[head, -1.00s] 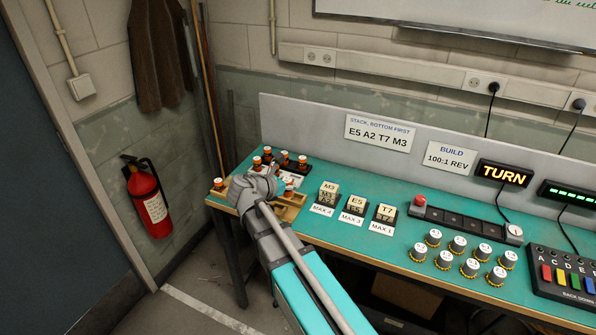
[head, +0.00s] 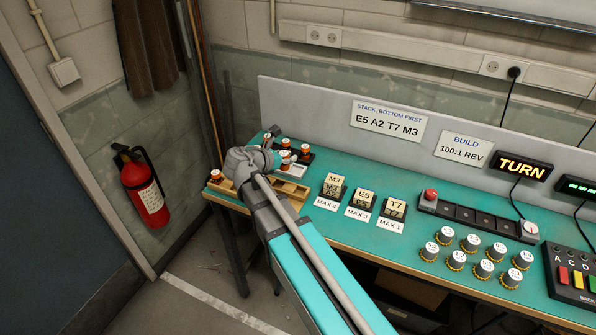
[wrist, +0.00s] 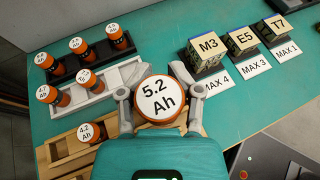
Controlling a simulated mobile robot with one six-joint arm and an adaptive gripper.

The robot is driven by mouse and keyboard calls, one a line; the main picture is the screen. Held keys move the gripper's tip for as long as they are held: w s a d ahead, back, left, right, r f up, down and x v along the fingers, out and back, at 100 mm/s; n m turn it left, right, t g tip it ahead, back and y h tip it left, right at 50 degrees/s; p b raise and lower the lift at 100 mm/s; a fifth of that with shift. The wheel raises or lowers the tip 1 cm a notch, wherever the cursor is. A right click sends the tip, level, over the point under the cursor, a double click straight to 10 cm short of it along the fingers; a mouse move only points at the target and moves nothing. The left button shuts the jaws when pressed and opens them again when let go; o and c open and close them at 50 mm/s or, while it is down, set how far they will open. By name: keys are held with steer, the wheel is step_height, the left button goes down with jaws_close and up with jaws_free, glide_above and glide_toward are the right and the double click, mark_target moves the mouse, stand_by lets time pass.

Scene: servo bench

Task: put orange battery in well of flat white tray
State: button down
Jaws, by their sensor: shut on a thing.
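My gripper (wrist: 153,84) is shut on an orange battery (wrist: 158,102) with a white top marked 5.2 Ah. The flat white tray (wrist: 125,73) lies just beyond and left of the held battery in the wrist view. Two orange batteries (wrist: 88,80) stand in its left and middle part, and its right end shows no battery. My gripper partly hides that right end. In the head view, the white tray (head: 293,171) shows beside my wrist, and the arm hides the held battery.
A black tray (wrist: 63,76) with several batteries stands behind the white one. A wooden tray (wrist: 60,147) with a battery (wrist: 90,132) lies in front. Lettered block stacks (wrist: 205,50) with MAX cards stand to the right. Open turquoise bench (wrist: 150,30) lies between.

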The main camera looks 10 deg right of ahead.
steer(key=shift+m+g, duration=0.4)
steer(key=shift+g, duration=0.1)
steer(key=d, duration=0.1)
steer(key=s+d, duration=0.1)
steer(key=d, duration=0.1)
steer(key=s+d, duration=0.1)
steer(key=shift+s+d+r+p, duration=0.2)
steer(key=shift+s+d+p, duration=0.05)
steer(key=shift+p, duration=0.05)
steer(key=w+f+b, duration=0.2)
steer(key=w, duration=0.2)
steer(key=w+f+b, duration=0.3)
steer(key=w, duration=0.1)
steer(key=w+d+f+b, duration=0.1)
steer(key=w+f+b, duration=0.2)
steer(key=w, duration=0.1)
steer(key=shift+w+f, duration=0.1)
steer(key=shift+w+d+f+b, duration=0.1)
steer(key=shift+w+f+b, duration=0.35)
steer(key=shift+b, duration=0.05)
